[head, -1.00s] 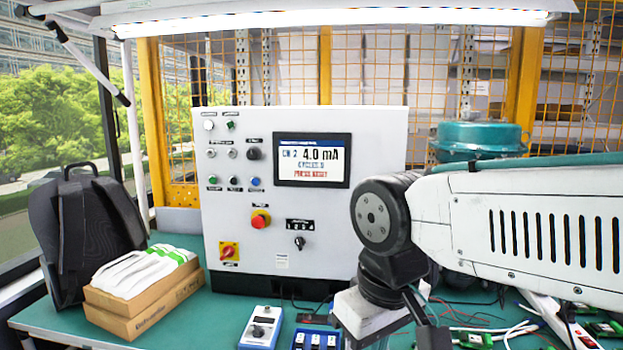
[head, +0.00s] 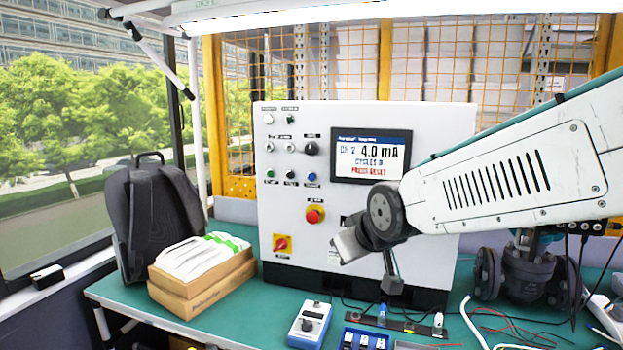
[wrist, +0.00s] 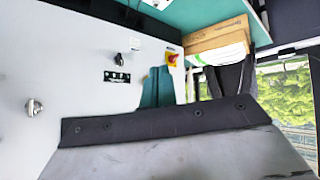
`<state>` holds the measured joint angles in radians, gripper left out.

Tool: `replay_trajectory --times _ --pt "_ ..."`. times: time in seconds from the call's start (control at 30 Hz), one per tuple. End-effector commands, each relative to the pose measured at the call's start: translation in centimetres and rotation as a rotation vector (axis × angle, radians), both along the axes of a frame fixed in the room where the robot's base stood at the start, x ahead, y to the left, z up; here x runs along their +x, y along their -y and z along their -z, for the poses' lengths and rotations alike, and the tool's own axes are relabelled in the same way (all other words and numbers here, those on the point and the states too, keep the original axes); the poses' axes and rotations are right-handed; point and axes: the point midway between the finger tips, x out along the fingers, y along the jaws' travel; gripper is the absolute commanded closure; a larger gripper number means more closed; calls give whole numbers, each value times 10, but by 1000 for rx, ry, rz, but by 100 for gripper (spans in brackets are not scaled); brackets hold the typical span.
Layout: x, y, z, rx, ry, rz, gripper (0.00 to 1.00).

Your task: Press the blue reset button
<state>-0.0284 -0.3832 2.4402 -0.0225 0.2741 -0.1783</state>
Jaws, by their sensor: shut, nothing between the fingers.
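My gripper's teal fingers (wrist: 157,87) are shut and empty in the wrist view, in front of the panel near the red-and-yellow switch. In the head view my wrist is in front of the panel, right of and below the button and apart from it. The fingertips are not clear there.
The screen (head: 370,157) reads 4.0 mA and a red reset line. A red emergency stop (head: 314,215) and a red-and-yellow switch (head: 282,244) sit below the buttons. A backpack (head: 150,215) and cardboard boxes (head: 205,285) stand left. A valve (head: 527,267) stands right.

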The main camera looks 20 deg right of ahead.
Motion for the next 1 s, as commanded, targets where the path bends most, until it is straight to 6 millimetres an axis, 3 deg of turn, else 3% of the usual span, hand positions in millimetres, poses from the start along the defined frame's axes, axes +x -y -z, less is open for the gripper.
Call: replay_trajectory --times 0.03,0.2,0.3,0.4,0.63,1.0 --pt "30 -4 -2 -16 86 -25 100" --pt "115 -18 -26 -78 426 -99 100" --pt "151 -27 -38 -117 621 -129 100" --pt "174 -34 -48 -149 788 -147 100" --pt "193 -45 -61 -195 1028 -161 100" --pt "194 -46 -64 -204 1073 -160 100"
